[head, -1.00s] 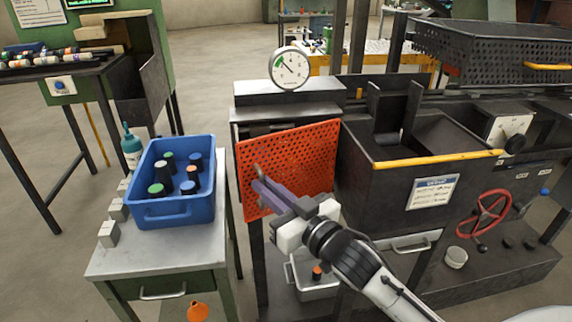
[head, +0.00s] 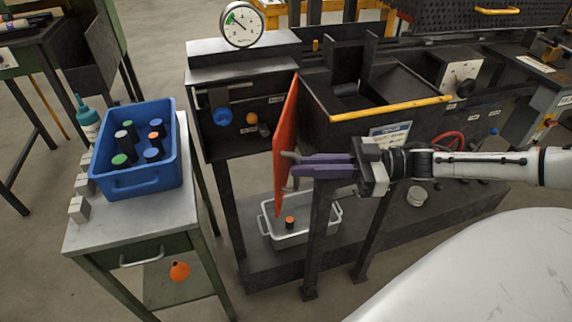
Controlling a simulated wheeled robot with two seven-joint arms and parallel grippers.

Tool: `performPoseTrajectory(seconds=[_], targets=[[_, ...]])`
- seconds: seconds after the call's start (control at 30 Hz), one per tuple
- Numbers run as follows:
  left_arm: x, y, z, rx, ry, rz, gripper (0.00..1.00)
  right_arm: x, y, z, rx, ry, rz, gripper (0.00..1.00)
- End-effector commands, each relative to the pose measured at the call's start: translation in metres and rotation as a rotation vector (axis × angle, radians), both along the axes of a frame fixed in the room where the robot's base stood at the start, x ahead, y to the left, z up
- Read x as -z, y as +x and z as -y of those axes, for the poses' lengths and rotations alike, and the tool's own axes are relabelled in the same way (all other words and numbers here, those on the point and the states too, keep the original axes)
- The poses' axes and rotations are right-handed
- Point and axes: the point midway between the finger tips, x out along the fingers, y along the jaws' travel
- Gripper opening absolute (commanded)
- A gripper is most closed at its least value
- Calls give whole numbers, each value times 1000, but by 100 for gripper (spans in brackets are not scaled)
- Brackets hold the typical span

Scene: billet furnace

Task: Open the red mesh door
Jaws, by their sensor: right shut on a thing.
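The red mesh door (head: 285,140) stands swung out from the dark cabinet (head: 205,142), nearly edge-on to me, hinged at its right side. My left gripper is not in view.
A blue bin (head: 140,182) with several capped cylinders stands on the side table (head: 110,230) at left. A round gauge (head: 242,24) sits on the cabinet. A grey tray (head: 330,222) is below the door. A yellow-edged hopper (head: 390,108) stands close to its right.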

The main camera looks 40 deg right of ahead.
Motion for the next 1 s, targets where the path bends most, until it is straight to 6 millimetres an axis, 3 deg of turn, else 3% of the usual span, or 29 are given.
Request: performPoseTrajectory(seconds=[0.3,0.83,0.87,0.9,1.0], targets=[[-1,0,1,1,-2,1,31,0,-5,23,5,0,1,0],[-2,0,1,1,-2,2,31,-1,-3,28,12,1,4,0],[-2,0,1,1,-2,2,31,-1,-3,28,12,1,4,14],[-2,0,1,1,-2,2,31,-2,-3,28,11,1,4,21],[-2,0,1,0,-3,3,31,-1,-4,27,9,1,4,28]])
